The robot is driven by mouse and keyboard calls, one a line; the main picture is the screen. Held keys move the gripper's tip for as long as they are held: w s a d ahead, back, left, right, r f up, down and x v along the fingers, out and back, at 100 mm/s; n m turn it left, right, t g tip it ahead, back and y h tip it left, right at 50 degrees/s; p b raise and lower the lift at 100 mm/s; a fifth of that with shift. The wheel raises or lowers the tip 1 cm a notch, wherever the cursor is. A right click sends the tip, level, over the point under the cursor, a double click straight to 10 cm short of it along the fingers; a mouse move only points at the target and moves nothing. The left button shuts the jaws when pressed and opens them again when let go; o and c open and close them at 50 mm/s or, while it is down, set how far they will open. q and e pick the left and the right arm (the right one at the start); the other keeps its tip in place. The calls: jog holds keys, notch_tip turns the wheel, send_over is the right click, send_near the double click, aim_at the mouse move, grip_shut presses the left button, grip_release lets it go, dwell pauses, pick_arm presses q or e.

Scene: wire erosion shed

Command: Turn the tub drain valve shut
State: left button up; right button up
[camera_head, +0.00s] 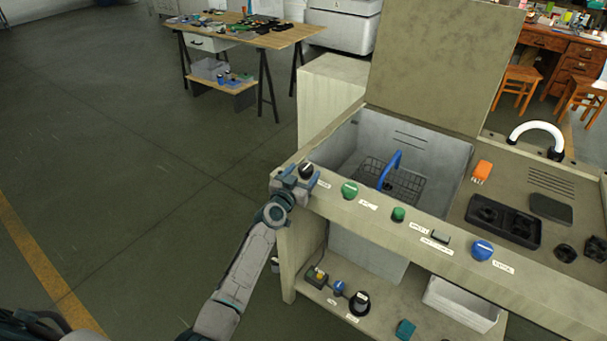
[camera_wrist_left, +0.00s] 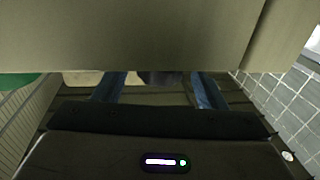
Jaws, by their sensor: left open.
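My left gripper (camera_head: 297,180) is at the left end of the machine's front panel, its fingers open on either side of a black knob (camera_head: 306,170). In the left wrist view the two blue fingers (camera_wrist_left: 158,90) stand apart, with a dark piece (camera_wrist_left: 160,78) between them, partly hidden by a pale panel; I cannot tell whether they touch it. The labels are too small to read, so I cannot tell which control is the drain valve. On the lower shelf are a blue knob (camera_head: 338,287) and a black round knob (camera_head: 359,303). My right gripper is not in view.
The open tub (camera_head: 340,150) holds a wire basket (camera_head: 405,185) with a blue handle. Green knobs (camera_head: 349,189) (camera_head: 398,214) and a blue knob (camera_head: 482,250) line the panel. A white bin (camera_head: 460,303) is on the lower shelf. The floor at left is clear.

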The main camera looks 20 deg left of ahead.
pick_arm(q)
jog(key=shift+w, duration=0.45)
jog(key=shift+c, duration=0.3)
jog(key=c, duration=0.9)
jog(key=shift+c, duration=0.2)
